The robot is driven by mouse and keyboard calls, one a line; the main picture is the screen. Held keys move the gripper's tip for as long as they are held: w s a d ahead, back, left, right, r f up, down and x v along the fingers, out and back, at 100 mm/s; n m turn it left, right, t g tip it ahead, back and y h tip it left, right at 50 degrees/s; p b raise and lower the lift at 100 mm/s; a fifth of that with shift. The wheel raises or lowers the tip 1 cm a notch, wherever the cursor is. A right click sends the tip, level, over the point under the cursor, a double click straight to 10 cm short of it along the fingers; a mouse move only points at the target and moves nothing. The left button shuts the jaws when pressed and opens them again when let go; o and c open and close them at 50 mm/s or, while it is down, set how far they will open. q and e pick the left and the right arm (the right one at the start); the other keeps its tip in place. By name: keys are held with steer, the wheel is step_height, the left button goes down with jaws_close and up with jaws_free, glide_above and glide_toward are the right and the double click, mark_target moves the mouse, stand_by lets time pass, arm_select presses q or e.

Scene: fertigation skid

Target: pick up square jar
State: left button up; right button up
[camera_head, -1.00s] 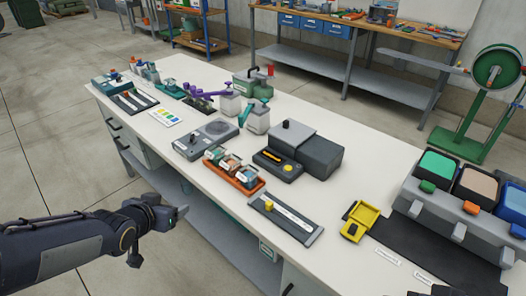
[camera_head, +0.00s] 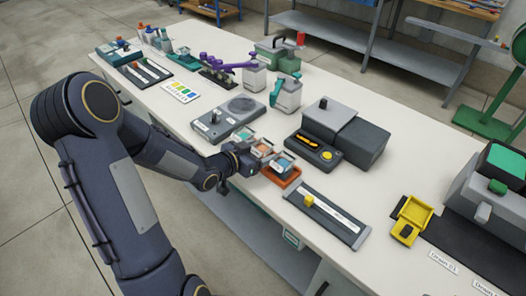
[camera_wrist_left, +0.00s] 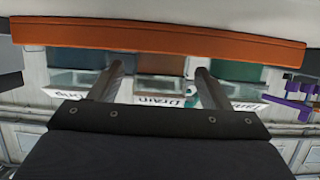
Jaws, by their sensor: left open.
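Several small square jars stand in a row in an orange tray (camera_head: 285,182) near the bench's front edge. In the head view a blue-topped jar (camera_head: 283,162) is at the right and a salmon-topped jar (camera_head: 262,148) in the middle. A teal-topped jar (camera_head: 244,135) is at the left. My left gripper (camera_head: 246,162) is open at the tray's front side and partly hides the jars. In the wrist view its two fingers (camera_wrist_left: 160,72) straddle the brown middle jar (camera_wrist_left: 161,65), whose label reads "Drain"; contact cannot be told. My right gripper is not in view.
A grey scale-like device (camera_head: 228,118) stands behind the tray, and a dark box with a yellow knob (camera_head: 327,155) to its right. A slide plate (camera_head: 325,215) lies front right. White bottles (camera_head: 287,95) stand farther back.

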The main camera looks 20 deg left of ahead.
arm_select(q)
steer(key=shift+x, duration=0.9)
steer(key=shift+c, duration=0.3)
steer(key=c, duration=1.4)
jaws_close()
steer(key=shift+r, duration=0.1)
